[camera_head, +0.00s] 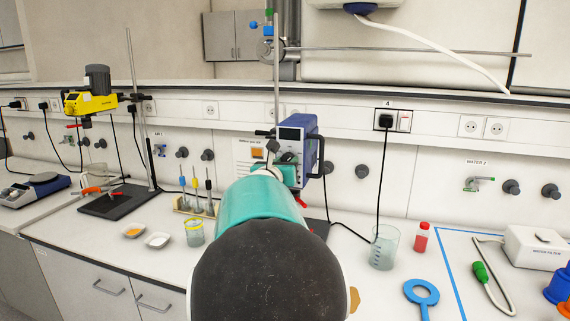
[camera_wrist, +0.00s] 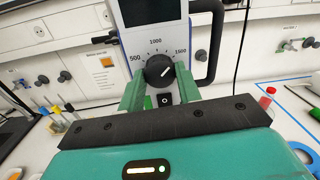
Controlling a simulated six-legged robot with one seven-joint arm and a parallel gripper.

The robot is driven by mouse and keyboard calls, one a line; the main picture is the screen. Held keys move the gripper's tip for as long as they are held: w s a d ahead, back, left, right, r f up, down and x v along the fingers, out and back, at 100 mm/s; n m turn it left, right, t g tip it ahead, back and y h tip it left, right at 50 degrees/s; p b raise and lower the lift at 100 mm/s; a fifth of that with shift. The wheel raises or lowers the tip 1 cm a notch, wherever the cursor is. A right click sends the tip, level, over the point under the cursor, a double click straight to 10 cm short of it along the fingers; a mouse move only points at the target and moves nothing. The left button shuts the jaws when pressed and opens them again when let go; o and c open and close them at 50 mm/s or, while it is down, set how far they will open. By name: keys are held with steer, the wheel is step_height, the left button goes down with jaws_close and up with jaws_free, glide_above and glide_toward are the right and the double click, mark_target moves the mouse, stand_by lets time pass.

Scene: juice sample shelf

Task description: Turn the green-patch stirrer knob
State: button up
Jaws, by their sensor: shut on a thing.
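The stirrer (camera_head: 311,150) is a blue-cased unit with a dark screen, mounted on a stand behind my arm. In the wrist view its grey front (camera_wrist: 150,44) carries a dial marked 500, 1000 and 1500. The round black knob (camera_wrist: 159,70) has a white pointer line aimed to the upper right, between 1000 and 1500. A small green patch (camera_wrist: 148,102) shows below the knob, beside a black switch (camera_wrist: 164,100). My gripper (camera_wrist: 160,82) has its two green fingers at the knob's left and right sides, shut on it.
A yellow stirrer (camera_head: 90,97) stands on another stand at the left. A beaker (camera_head: 384,247) and a red-capped bottle (camera_head: 421,238) stand to the right of my arm. Pipettes in a rack (camera_head: 195,207) stand left.

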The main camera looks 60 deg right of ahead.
steer(key=shift+n+t, duration=0.6)
steer(key=shift+n, duration=16.4)
steer(key=shift+s, duration=0.1)
steer(key=o, duration=1)
steer(key=shift+r, duration=0.1)
steer(key=shift+a, duration=0.15)
